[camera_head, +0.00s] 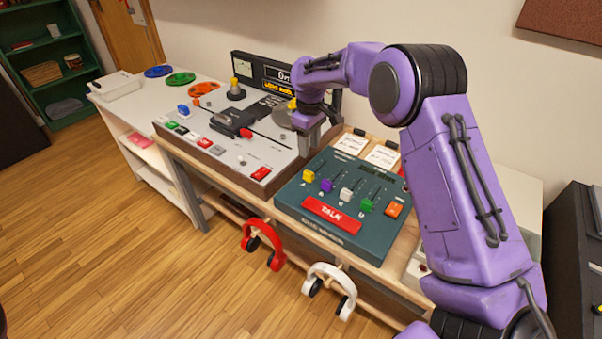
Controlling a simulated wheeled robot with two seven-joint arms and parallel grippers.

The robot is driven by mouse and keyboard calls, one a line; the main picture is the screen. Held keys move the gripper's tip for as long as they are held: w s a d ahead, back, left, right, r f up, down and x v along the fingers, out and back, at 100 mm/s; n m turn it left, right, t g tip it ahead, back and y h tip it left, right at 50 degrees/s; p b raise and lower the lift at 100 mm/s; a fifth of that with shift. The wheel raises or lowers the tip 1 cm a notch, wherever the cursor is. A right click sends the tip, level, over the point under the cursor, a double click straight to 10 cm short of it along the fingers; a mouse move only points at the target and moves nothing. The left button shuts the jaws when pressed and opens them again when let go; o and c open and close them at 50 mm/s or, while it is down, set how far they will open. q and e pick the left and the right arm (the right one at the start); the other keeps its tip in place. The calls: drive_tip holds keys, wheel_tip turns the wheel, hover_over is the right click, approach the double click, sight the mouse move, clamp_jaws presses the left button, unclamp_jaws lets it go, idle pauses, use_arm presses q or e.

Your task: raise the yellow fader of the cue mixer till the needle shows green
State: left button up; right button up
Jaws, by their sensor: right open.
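The cue mixer (290,194) is a teal box on the bench, with a row of coloured fader knobs and a red TALK bar (332,216). Its yellow fader knob (309,176) is the leftmost, near the front end of its slot. Purple, white, green and orange knobs or buttons stand to its right. I cannot make out a needle. My right gripper (307,143) is open, just behind and left of the mixer, above the edge of the neighbouring grey deck. It is apart from the yellow knob. My left gripper is not in view.
The grey deck (225,165) has a tonearm, coloured buttons and a yellow-topped post (235,90). White note cards (350,143) lie behind the mixer. Red headphones (263,245) and white headphones (330,290) hang off the bench front. My right arm covers the area right of the mixer.

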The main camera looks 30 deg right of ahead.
sight(309, 172)
drive_tip(key=shift+w+f, duration=0.1)
drive_tip(key=shift+f, duration=0.65)
wheel_tip(309, 172, down, 10)
drive_tip(key=shift+d+r+p, duration=0.1)
drive_tip(key=shift+r+p, duration=0.1)
drive_tip(key=shift+p, duration=0.2)
clamp_jaws()
drive_tip(key=shift+d, duration=0.1)
